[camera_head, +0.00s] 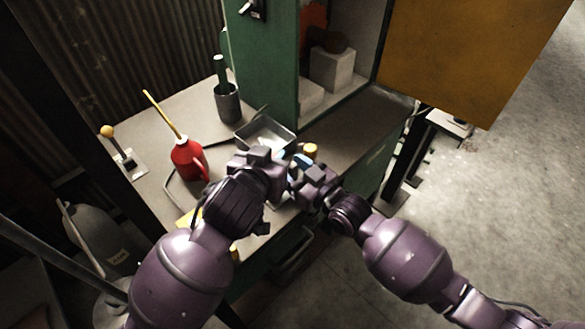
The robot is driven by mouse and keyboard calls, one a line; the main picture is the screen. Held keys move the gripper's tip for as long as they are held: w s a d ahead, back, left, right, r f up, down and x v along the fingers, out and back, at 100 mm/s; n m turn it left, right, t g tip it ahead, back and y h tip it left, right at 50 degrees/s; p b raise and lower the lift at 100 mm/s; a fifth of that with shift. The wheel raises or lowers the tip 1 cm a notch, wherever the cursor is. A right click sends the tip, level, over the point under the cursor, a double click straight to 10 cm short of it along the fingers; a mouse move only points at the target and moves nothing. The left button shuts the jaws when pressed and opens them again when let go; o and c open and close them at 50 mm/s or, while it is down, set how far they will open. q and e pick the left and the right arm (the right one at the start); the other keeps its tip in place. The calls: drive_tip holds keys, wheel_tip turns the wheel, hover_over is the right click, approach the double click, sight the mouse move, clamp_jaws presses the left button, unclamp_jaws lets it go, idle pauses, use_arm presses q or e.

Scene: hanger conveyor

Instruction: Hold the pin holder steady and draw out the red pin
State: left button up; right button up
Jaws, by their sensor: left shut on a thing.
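My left gripper (280,161) is over the bench, at the front of a grey metal tray. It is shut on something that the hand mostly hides. My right gripper (300,172) is close beside it on the right, and its fingers are too small and covered to read. Small blue parts (301,160) show between the two hands; I cannot tell what they belong to. I cannot make out the pin holder or the red pin for certain, as the hands cover that spot.
The grey tray (262,127) lies behind the hands, and a yellow-orange cap (310,150) stands at their right. A red oil can (187,158), a dark cup (228,103) and a yellow-knobbed lever (122,150) stand left. A green cabinet (267,65) rises behind. An orange panel (470,50) hangs right.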

drive_tip(key=v, duration=1.2)
